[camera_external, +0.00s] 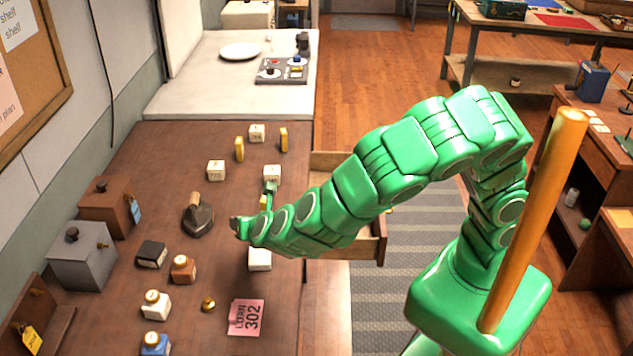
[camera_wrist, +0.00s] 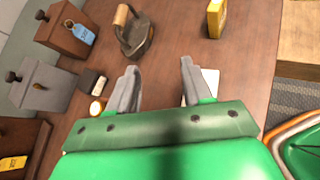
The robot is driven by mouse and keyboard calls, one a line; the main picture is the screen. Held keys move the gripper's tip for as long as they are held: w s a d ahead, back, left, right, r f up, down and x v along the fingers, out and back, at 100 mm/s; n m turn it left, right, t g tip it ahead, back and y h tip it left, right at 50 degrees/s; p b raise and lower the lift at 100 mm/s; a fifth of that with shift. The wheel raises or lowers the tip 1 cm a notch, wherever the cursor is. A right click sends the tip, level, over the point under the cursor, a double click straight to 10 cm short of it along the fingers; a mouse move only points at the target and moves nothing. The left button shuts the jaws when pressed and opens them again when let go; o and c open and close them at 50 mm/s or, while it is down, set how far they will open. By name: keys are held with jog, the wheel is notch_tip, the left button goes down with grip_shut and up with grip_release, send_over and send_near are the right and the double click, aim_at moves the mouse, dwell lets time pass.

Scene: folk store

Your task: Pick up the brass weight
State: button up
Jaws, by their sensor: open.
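The brass weight (camera_external: 208,304) is a small, round, golden piece standing on the brown counter, in the lower part of the external view. It lies left of the pink tag and right of the bottles. I cannot make it out in the wrist view. My gripper (camera_wrist: 158,72) is open, with nothing seen between its two grey fingers. In the external view it is above the counter, farther back than the brass weight and apart from it.
A flat iron (camera_external: 198,216) stands near my gripper. Around the weight are a pink tag (camera_external: 246,317), a brown bottle (camera_external: 183,269), a cream bottle (camera_external: 156,305) and a blue bottle (camera_external: 155,345). A white block (camera_external: 260,260) sits below my arm. An open drawer (camera_external: 375,240) juts out right.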

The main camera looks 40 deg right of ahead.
aim_at(208, 300)
jog(key=s+a+f+n+y, duration=0.1)
jog(key=s+a+f+n, duration=0.1)
jog(key=a, duration=0.3)
jog(key=s+a+f+n+y, duration=0.2)
jog(key=s+a+n, duration=0.1)
jog(key=s+a, duration=0.2)
jog(key=s+a+f+n+y, duration=0.1)
jog(key=s+a+f+n, duration=0.1)
jog(key=s+a, duration=0.2)
jog(key=shift+s+a+f+n+y, duration=0.2)
jog(key=shift+a+n+y, duration=0.15)
jog(key=shift+a, duration=0.25)
jog(key=shift+a+f, duration=0.1)
jog(key=shift+x, duration=2.4)
jog(key=shift+w, duration=0.1)
grip_shut()
